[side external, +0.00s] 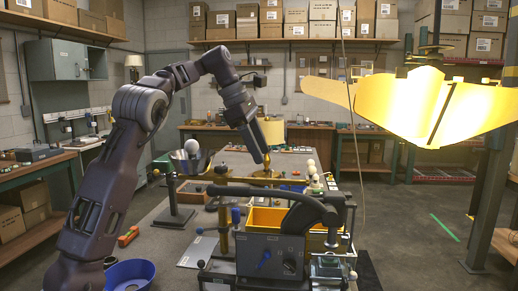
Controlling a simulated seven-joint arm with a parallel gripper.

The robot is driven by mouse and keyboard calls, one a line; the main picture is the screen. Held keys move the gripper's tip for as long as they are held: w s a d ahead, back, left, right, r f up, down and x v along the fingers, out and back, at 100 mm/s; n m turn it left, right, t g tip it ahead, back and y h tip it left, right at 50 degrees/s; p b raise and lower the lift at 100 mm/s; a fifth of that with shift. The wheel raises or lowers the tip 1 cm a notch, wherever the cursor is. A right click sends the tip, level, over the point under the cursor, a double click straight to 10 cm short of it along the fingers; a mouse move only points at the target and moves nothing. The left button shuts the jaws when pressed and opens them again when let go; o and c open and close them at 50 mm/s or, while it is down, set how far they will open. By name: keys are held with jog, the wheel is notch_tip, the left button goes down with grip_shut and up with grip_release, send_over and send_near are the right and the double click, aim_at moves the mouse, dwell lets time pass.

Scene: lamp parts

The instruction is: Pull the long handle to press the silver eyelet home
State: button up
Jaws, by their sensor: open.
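A bench press with a dark box-shaped body (270,257) stands at the front of the worktable. The silver eyelet cannot be made out in this view.
A yellow bin (264,217) sits behind the press. A bowl with a white globe (191,146) stands on the left, and a blue bowl (130,273) lies at the front left. A large yellow panelled shade (400,95) hangs at the right. A thin cord (354,130) hangs nearby.

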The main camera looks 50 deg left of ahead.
jog(key=s+a+r, duration=0.2)
jog(key=s+a, duration=0.1)
jog(key=s, duration=0.3)
jog(key=s+a+r, duration=0.2)
jog(key=s+a, duration=0.1)
jog(key=s, duration=0.3)
jog(key=shift+s+a+r, duration=0.2)
jog(key=shift+a+r, duration=0.05)
jog(key=shift+r, duration=0.05)
